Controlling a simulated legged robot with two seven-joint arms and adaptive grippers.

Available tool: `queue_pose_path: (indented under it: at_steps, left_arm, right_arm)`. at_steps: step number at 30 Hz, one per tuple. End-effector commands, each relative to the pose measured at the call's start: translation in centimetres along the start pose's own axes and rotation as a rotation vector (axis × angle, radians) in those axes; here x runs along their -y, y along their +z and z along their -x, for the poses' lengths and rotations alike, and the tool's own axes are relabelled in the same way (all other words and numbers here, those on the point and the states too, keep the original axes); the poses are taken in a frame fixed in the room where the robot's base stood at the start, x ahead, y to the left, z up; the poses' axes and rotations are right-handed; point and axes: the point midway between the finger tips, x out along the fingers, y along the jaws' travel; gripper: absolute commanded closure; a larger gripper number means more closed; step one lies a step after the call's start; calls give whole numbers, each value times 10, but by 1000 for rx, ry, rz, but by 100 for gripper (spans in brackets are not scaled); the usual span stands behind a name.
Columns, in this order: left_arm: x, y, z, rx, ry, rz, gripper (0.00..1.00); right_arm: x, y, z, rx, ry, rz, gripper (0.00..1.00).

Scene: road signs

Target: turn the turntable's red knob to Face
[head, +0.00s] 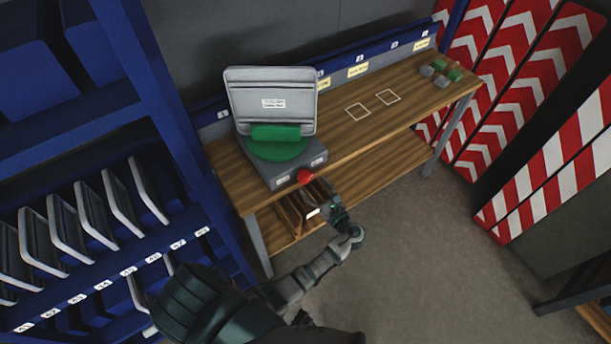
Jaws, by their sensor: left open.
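The turntable (283,176) sits at the left end of the wooden bench. It has a grey base, a green round top and a green block on it, and a grey sign panel (252,92) with a small label stands upright on it. The red knob (305,176) is on the front of the base, between two small white labels too small to read. My left gripper (329,194) is open, just below and right of the knob; I cannot tell whether it touches it. My right gripper is not in view.
The wooden bench (340,141) has a lower shelf and free room with two marked squares. Several grey and green blocks (440,74) lie at its right end. A blue rack (140,250) of grey panels stands left. Red-and-white chevron boards (490,100) stand right.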

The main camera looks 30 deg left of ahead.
Motion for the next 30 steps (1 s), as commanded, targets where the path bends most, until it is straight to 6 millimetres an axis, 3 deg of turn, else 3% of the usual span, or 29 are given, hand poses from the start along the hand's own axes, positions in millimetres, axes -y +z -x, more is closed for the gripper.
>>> queue_pose_path:
  at_steps: [3,9,20,21,23,27,28,30]
  left_arm:
    - [1,1,-24,4,1,0,21]
    - [2,1,-48,3,-1,0,21]
    - [1,0,-56,0,-1,0,21]
    - [1,0,-56,0,-1,0,23]
    - [1,0,-57,0,-1,0,38]
    - [1,0,-57,0,-1,0,73]
    - [1,0,-56,0,-1,0,79]
    - [1,0,-56,1,-1,0,79]
  right_arm:
    - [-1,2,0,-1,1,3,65]
    - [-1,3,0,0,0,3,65]
    - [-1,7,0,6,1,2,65]
    - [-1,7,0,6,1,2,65]
    - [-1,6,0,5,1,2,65]
    - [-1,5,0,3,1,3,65]
    - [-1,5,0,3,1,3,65]
    - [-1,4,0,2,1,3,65]
